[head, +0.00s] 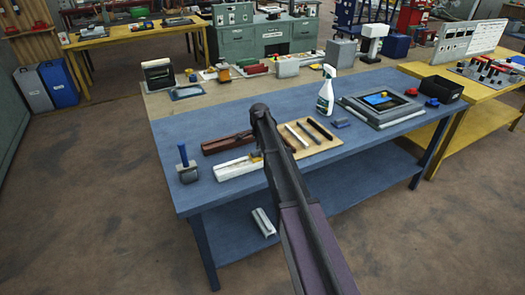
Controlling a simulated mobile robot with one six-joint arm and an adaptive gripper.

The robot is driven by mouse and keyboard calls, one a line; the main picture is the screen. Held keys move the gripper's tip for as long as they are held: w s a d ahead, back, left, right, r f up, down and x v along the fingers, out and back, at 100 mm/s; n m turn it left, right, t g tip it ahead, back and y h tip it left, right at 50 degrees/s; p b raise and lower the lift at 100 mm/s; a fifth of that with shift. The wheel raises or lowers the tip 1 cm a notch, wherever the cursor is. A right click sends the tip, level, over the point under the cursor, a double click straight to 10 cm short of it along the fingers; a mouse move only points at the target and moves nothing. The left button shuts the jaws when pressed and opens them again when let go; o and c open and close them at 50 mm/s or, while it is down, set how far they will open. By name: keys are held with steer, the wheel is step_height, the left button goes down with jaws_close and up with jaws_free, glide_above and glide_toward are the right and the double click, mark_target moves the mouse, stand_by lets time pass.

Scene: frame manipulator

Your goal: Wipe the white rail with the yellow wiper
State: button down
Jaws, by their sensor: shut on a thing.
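The white rail (235,168) lies on the blue table near its front left edge, and its right end passes behind my arm. A small piece of the yellow wiper (256,155) shows at the left side of my arm, at the right part of the white rail. My gripper (257,152) is mostly hidden behind my own arm and is shut on the yellow wiper. Whether the wiper touches the rail cannot be told from this view.
A brown rail (227,143) lies just behind the white one. A blue-handled tool (184,165) stands at left. A board of tools (327,147), a spray bottle (326,92) and a grey frame (387,107) are to the right. Blue tabletop (352,157) is clear at front right.

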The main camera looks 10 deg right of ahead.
mark_target(252, 153)
steer(key=shift+a, duration=0.1)
stand_by(0.3)
steer(key=shift+s+a+f, duration=0.1)
steer(key=shift+s+a, duration=0.15)
steer(key=shift+a, duration=0.55)
steer(key=shift+s+a, duration=0.25)
steer(key=shift+a, duration=0.55)
steer(key=shift+a, duration=0.1)
steer(key=shift+s+a, duration=0.2)
steer(key=shift+a, duration=0.6)
steer(key=shift+s+a, duration=0.15)
steer(key=shift+a, duration=0.6)
steer(key=shift+a, duration=0.1)
steer(key=shift+s+a, duration=0.3)
steer(key=shift+a, duration=0.5)
steer(key=shift+s+a, duration=0.25)
steer(key=shift+a, duration=0.55)
steer(key=shift+a, duration=0.15)
steer(key=shift+s+a, duration=0.2)
steer(key=shift+a, duration=0.6)
steer(key=shift+s+a, duration=0.15)
steer(key=shift+a, duration=0.6)
